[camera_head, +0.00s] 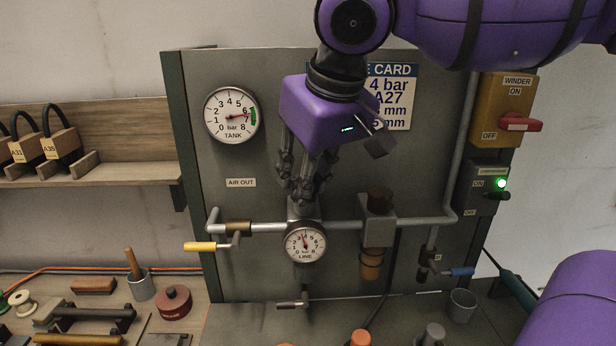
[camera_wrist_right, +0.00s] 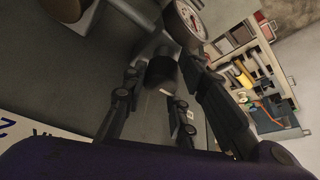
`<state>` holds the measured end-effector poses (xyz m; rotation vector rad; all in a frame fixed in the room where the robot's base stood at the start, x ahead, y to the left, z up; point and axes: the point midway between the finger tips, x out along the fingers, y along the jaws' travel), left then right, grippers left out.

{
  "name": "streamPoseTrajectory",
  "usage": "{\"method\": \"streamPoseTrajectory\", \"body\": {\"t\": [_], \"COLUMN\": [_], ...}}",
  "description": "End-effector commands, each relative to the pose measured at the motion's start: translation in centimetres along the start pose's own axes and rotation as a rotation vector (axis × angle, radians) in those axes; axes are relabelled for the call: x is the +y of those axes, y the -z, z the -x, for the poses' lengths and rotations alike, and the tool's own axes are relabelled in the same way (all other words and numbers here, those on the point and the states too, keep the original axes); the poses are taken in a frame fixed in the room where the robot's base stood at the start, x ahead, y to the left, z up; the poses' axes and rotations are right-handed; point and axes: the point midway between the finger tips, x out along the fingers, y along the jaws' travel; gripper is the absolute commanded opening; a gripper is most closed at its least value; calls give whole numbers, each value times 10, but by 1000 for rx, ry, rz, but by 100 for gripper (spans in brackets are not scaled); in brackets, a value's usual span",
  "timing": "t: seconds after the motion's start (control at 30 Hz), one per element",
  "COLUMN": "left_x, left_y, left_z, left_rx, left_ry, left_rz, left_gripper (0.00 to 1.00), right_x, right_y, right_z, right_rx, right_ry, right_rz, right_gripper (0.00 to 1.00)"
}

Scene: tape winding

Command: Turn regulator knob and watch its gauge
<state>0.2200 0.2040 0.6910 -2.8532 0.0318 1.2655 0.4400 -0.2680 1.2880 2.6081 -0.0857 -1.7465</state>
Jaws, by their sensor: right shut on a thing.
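My right gripper (camera_head: 303,192) comes down from above, in front of the grey panel. Its fingers are shut on the dark regulator knob (camera_wrist_right: 161,70), which shows between them in the right wrist view. In the head view the fingers mostly hide the knob. The round white LINE gauge (camera_head: 305,243) is just below the fingers; its needle points nearly straight up, between about 3 and 4 bar. The gauge also shows in the right wrist view (camera_wrist_right: 188,20), at an angle. My left gripper is not in view.
The TANK gauge (camera_head: 232,115) hangs upper left, its needle pointing right. A pipe (camera_head: 340,224) runs across the panel, with a yellow-handled valve (camera_head: 200,246) at left and a blue-handled valve (camera_head: 461,271) at right. A filter (camera_head: 372,262) hangs right of the LINE gauge. Tools crowd the bench at left.

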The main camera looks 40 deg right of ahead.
Motion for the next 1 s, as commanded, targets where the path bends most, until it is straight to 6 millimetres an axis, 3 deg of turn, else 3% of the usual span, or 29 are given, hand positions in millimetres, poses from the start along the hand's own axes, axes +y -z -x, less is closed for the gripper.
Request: {"method": "streamPoseTrajectory", "body": {"t": [0.6,1.0], "left_x": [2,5], "left_y": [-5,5], "left_z": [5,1], "left_rx": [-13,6], "left_ry": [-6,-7], "left_rz": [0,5], "left_gripper": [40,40], "right_x": [6,6], "right_y": [7,8], "right_z": [0,0], "right_rx": [22,28], "right_ry": [180,227], "right_rz": [448,565], "right_gripper": [0,0]}}
